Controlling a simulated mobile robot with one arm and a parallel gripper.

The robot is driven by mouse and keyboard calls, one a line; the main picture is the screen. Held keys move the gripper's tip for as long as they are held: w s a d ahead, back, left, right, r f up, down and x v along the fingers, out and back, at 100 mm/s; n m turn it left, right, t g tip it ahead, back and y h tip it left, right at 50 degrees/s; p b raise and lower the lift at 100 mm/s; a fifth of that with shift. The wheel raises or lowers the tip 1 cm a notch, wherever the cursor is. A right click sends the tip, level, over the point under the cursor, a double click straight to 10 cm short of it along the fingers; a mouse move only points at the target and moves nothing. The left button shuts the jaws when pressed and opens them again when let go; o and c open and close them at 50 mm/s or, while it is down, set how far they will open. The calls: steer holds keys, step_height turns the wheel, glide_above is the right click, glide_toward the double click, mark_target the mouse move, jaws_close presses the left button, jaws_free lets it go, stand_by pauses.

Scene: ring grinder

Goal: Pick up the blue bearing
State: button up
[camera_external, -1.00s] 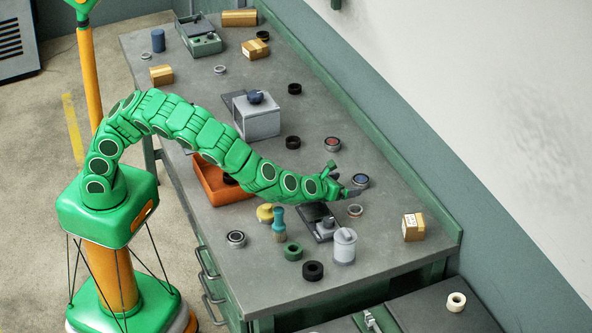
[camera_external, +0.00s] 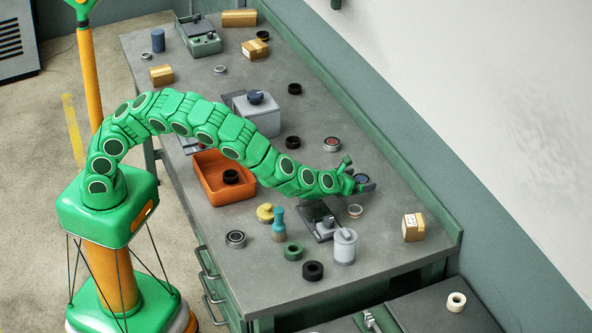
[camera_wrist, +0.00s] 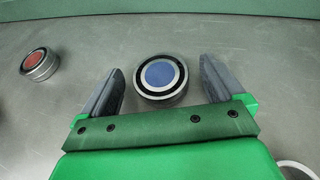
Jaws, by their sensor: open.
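The blue bearing (camera_wrist: 160,77) is a short silver ring with a black band and a blue centre, lying flat on the grey bench. In the wrist view it sits between the tips of my open gripper (camera_wrist: 160,88), a little closer to the right finger. Gaps show on both sides of it, and nothing is held. In the external view my gripper (camera_external: 359,179) is over the bearing (camera_external: 361,181) and partly hides it.
A red-centred bearing (camera_wrist: 39,64) lies to the left in the wrist view, also in the external view (camera_external: 332,144). A cardboard box (camera_external: 413,227) is to the right.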

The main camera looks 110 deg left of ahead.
steer(key=c, duration=1.3)
steer(key=shift+r, duration=0.55)
step_height(320, 180, up, 2)
steer(key=shift+r, duration=0.2)
steer(key=shift+s+d+r, duration=0.95)
steer(key=shift+s+r, duration=0.65)
steer(key=shift+s, duration=0.55)
steer(key=shift+s+d+r, duration=0.95)
steer(key=shift+s+r, duration=0.6)
steer(key=shift+s, duration=0.6)
steer(key=shift+s+d+r, duration=0.95)
steer(key=shift+s+r, duration=0.65)
steer(key=shift+s, duration=0.55)
